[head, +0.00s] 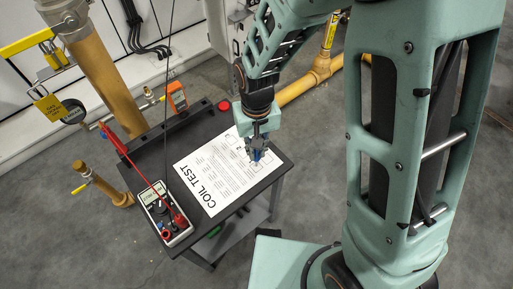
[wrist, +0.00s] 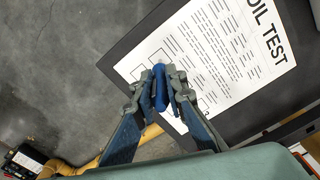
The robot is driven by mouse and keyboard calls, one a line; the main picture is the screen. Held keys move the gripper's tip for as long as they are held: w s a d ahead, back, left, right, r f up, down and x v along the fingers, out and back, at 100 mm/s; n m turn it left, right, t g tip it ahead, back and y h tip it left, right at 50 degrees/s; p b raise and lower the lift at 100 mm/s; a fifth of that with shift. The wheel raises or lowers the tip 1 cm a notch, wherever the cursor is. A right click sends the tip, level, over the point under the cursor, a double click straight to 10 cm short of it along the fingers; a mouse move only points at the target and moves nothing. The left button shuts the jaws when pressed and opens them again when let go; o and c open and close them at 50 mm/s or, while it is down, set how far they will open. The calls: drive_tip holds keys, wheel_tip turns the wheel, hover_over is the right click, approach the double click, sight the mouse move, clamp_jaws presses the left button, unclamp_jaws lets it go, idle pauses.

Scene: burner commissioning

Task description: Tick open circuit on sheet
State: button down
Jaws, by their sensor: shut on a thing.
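The white coil test sheet (head: 203,190) lies on the dark cart top, with printed text and a few boxes near its end. It also shows in the wrist view (wrist: 237,70). My gripper (head: 257,156) is over the box end of the sheet, pointing down. In the wrist view my gripper (wrist: 161,92) is shut on a short blue marker (wrist: 160,86), close to the printed boxes. The marker's tip is hard to see, so I cannot tell whether it touches the paper. I see no clear tick mark; the fingers hide part of the boxes.
A multimeter (head: 165,213) with red leads lies at the cart's front left. An orange device (head: 177,97) and a red round object (head: 225,106) are at the back. Yellow pipes (head: 103,80) stand behind and left of the cart (head: 147,160). A yellow tag (head: 50,107) hangs at left.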

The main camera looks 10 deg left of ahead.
drive_tip(key=shift+f, duration=0.4)
idle(0.9)
drive_tip(key=shift+r, duration=0.1)
drive_tip(key=shift+r+p, duration=1.75)
drive_tip(key=shift+r, duration=0.7)
